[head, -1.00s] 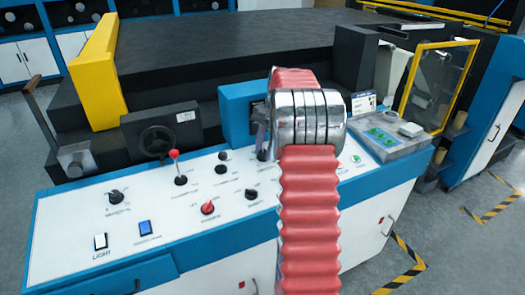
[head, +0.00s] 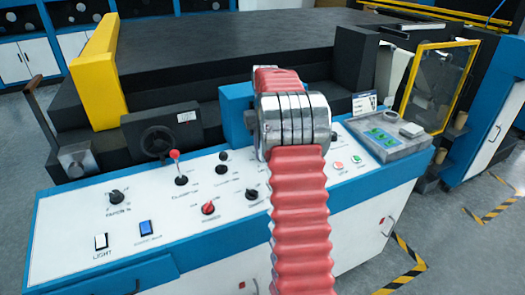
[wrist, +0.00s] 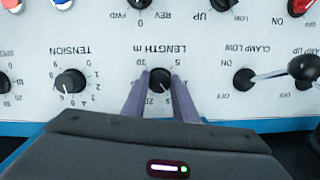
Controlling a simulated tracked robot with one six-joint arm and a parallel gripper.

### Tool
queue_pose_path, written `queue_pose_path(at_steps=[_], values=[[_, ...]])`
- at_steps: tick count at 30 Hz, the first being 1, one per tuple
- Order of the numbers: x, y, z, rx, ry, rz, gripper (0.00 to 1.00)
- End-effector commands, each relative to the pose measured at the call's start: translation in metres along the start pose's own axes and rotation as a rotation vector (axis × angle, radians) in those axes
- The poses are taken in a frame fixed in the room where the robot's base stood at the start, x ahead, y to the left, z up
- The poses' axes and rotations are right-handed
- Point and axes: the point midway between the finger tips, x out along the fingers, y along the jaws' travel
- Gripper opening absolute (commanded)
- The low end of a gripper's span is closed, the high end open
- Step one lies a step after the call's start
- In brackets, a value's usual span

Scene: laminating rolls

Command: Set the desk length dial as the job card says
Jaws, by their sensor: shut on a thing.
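The length dial (wrist: 160,79) is a black knob on the white panel, labelled LENGTH m, upside down in the wrist view. My gripper (wrist: 162,82) has its two purple-grey fingers on either side of the knob and is shut on it. Numbers such as 30, 5 and 20 show around the knob. The fingers hide part of the scale, and I cannot read the pointer's exact setting. In the head view my arm hides the dial. A small white card (head: 364,103) stands at the back right of the panel; its print is too small to read.
The tension dial (wrist: 71,80) is left of my gripper in the wrist view.

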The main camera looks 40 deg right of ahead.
Motion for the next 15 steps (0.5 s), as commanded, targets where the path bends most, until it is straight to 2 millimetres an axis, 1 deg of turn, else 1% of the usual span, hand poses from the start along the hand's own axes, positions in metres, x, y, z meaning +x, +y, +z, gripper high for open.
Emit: queue_pose_path(at_steps=[1,15], values=[[0.0021,-0.0022,-0.0034,-0.046,0.009,0.009,0.04],[0.0015,-0.0053,-0.0030,-0.477,0.010,0.104,0.04]])
